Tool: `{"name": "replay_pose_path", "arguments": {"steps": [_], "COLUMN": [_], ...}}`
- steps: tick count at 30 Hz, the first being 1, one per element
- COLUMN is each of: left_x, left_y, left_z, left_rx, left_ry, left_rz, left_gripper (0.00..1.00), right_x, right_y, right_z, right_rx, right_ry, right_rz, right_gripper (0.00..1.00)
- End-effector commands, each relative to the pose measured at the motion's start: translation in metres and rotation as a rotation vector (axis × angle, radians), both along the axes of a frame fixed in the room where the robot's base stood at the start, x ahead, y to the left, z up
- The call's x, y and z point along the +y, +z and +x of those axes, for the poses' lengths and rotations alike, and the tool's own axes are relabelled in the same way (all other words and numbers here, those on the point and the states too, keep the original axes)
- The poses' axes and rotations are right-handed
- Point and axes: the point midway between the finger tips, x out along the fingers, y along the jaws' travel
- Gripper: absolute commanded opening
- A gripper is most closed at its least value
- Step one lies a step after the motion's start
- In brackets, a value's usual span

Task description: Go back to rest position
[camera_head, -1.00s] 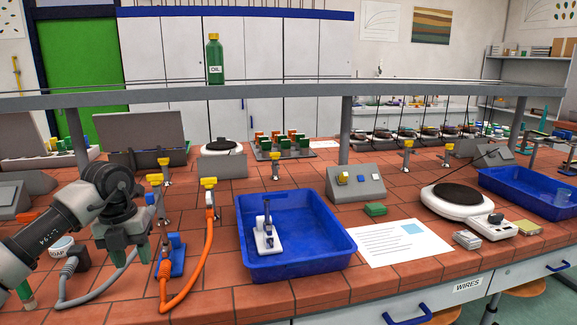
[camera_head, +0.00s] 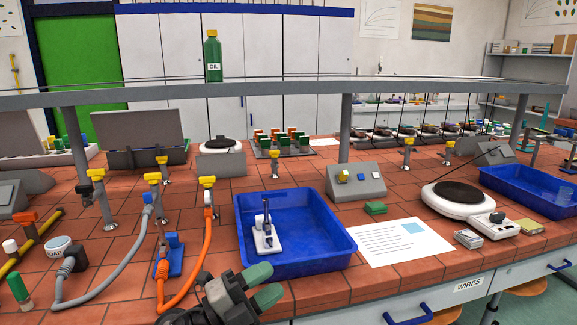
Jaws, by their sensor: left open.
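My left gripper (camera_head: 264,285) is at the bottom of the head view, in front of the blue tray (camera_head: 300,262). Its two green-tipped fingers point right and are apart, with nothing between them. A grey hose (camera_head: 126,255) runs from a grey fitting on the bench at the left up to a yellow-topped tap (camera_head: 153,178). An orange hose (camera_head: 197,262) hangs from another yellow-topped tap (camera_head: 207,182) and loops down to the bench. My right gripper is not in view.
A paper sheet (camera_head: 397,243) and a white hotplate (camera_head: 462,208) lie to the right. A shelf rail (camera_head: 290,93) crosses above the bench.

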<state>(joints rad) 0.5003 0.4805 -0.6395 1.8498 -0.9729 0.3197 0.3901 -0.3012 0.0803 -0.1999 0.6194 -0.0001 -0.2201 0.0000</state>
Motion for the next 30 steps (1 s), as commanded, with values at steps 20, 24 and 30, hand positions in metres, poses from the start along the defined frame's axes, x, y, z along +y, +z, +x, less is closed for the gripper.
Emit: {"name": "replay_pose_path", "arguments": {"steps": [20, 24, 30], "left_x": [0.164, 0.167, 0.168], "left_y": [-0.219, -0.237, -0.25], "left_z": [-0.166, -0.21, -0.267], "left_rx": [1.522, 1.709, 1.938], "left_ry": [1.198, 1.268, 1.331], "left_rz": [-0.548, -0.49, -0.396], "left_gripper": [0.43, 0.43, 0.43], "right_x": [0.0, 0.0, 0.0], "right_y": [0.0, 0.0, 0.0], "right_z": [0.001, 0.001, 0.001], "right_rx": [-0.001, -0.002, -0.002], "right_ry": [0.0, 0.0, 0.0], "right_rz": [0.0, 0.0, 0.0], "right_gripper": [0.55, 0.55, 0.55]}}
